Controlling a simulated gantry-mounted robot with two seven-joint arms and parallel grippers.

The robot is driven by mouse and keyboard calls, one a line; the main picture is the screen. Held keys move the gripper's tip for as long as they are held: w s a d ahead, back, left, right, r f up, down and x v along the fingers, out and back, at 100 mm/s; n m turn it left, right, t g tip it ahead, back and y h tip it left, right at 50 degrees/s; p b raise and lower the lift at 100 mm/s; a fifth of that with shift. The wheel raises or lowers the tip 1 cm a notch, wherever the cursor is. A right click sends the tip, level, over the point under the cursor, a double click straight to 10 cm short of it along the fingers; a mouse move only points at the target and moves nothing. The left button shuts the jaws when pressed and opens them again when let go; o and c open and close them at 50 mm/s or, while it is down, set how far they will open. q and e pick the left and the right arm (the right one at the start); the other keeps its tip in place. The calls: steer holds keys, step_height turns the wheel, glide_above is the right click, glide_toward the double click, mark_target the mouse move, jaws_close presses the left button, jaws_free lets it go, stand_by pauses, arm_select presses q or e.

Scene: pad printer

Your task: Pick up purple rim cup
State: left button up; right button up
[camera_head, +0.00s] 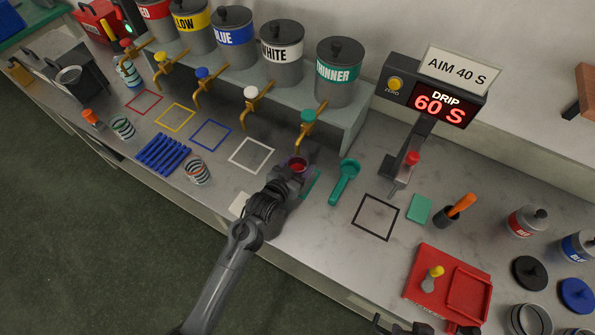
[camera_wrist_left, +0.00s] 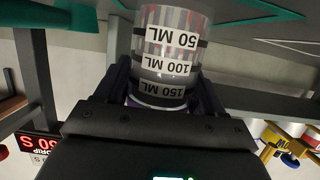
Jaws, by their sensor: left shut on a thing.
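The purple rim cup (camera_head: 297,162) is at the thinner tap, in front of the grey thinner can. In the left wrist view it is a clear cup (camera_wrist_left: 172,42) with 50, 100 and 150 ML bands, appearing upside down. My left gripper (camera_head: 290,174) is shut on the cup, with a dark finger on each side of it in the wrist view. The arm hides much of the cup in the head view. Dark parts at the bottom edge look like my right gripper (camera_head: 422,328); its jaws cannot be made out.
Striped cups (camera_head: 197,170) and a blue rack (camera_head: 164,154) stand to the left. A green scoop (camera_head: 344,182) lies right of the cup. The drip display (camera_head: 438,104), a black square outline (camera_head: 375,217) and a red tray (camera_head: 448,285) are farther right. Taps overhang the coloured squares.

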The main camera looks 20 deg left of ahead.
arm_select(q)
steer(key=shift+c, duration=0.8)
steer(key=shift+r, duration=0.15)
